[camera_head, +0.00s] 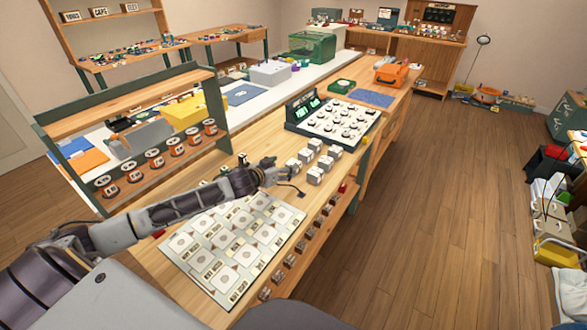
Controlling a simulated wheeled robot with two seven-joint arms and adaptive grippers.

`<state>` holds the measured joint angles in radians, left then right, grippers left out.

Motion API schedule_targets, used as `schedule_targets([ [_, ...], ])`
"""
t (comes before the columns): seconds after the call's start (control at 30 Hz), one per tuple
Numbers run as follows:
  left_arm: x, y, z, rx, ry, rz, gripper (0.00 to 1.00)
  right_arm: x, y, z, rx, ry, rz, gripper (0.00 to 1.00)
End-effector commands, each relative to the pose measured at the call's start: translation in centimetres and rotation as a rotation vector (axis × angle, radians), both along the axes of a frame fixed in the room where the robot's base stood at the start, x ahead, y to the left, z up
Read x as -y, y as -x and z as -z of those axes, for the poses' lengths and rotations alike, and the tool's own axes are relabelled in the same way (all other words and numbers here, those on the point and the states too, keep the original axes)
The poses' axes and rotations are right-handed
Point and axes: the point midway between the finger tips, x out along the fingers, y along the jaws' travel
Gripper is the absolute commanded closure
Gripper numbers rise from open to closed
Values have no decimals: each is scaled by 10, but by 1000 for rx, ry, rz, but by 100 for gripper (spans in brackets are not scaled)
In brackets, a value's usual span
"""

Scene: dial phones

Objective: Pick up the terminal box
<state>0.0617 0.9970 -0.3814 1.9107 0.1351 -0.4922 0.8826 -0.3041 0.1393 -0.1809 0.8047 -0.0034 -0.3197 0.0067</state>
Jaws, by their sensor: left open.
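Several small white-and-grey boxes (316,174) stand in a cluster on the wooden workbench (262,142). They look like terminal boxes, but I cannot tell which one the task names. My left arm reaches in from the left, low over the bench. My left gripper (284,179) is open just left of the nearest boxes, with its dark fingers pointing toward them. I see nothing held in it. Whether a finger touches a box is too small to tell. My right gripper is out of view.
A board with white square cards (237,243) lies under my left arm. A panel with several dials (337,122) stands behind the boxes. A rack with labelled spools (155,162) is at the left.

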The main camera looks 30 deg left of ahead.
Motion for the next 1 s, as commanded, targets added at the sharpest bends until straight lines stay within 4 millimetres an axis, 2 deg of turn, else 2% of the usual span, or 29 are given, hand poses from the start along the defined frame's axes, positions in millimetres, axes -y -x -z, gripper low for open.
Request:
schedule_targets([
  [0.5, 3, -25, 10, 0, 1, 0, 30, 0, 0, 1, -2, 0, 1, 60],
  [1.0, 3, -27, 11, 0, 0, 0, 30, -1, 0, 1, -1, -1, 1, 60],
])
